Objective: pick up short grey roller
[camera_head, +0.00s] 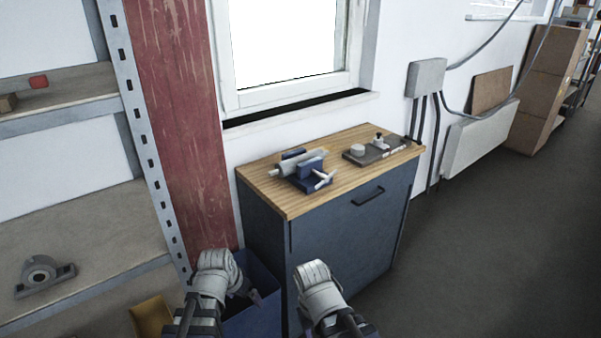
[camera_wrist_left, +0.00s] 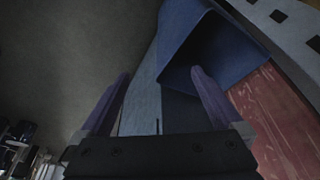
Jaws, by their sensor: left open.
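A grey roller (camera_head: 285,170) lies across a blue stand (camera_head: 318,183) on the wooden top of a cabinet; I cannot tell whether it is the short one. A thin white handle-like part sticks out at the stand's front. My left gripper (camera_head: 250,293) is low in front of the cabinet, beside a blue bin and well below the roller. In the left wrist view its two purple fingers (camera_wrist_left: 160,102) are apart with nothing between them. My right gripper is mostly hidden behind its own wrist at the bottom of the head view.
The wooden cabinet top (camera_head: 350,184) also bears a dark tray (camera_head: 362,158) with small parts. A blue bin (camera_head: 262,275) stands left of the cabinet; it also shows in the left wrist view (camera_wrist_left: 234,50). A shelf (camera_head: 60,245) with a grey bearing block (camera_head: 42,275) is at left. Floor at right is clear.

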